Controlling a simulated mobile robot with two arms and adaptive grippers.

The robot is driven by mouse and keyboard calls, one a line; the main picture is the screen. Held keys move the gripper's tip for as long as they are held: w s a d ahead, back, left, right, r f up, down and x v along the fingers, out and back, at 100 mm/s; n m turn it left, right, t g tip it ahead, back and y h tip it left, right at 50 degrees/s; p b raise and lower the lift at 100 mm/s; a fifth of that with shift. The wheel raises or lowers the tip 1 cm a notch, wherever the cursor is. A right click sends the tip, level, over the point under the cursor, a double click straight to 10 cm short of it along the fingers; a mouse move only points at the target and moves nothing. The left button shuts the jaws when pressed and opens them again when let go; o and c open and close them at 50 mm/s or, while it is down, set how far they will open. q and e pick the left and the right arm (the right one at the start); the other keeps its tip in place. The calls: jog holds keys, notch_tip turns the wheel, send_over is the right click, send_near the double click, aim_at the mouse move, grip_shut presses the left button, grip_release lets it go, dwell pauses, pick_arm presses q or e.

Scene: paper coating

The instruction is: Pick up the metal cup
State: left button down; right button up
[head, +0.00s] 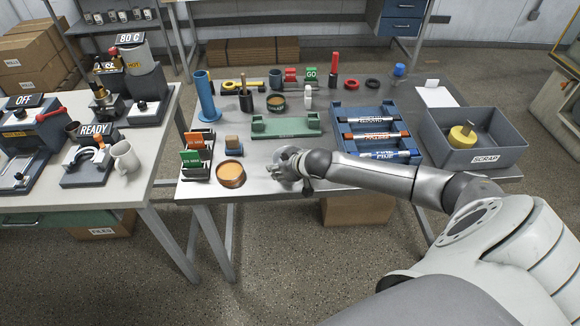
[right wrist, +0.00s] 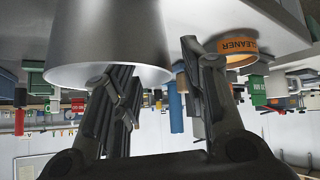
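The metal cup (right wrist: 105,45) is a smooth grey, slightly flared vessel, large and close in the right wrist view, which shows the scene upside down. My right gripper (right wrist: 158,62) has its two fingers spread apart. One finger overlaps the cup near its rim, and the other stands clear of it on the right. I cannot tell whether they touch. In the head view the right gripper (head: 278,168) is low over the front of the metal table; the cup cannot be told clearly from the gripper there. My left gripper is not in view.
An orange-topped cleaner container (head: 230,174) sits left of the gripper. A green fixture (head: 285,125) lies behind it, and a blue rack (head: 348,113) with labelled tubes is to the right. A grey scrap bin (head: 505,131) stands farther right. The table's front edge is close.

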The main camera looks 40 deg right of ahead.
grip_shut()
dwell(0.3)
jog(key=shift+r, duration=0.1)
dwell(0.4)
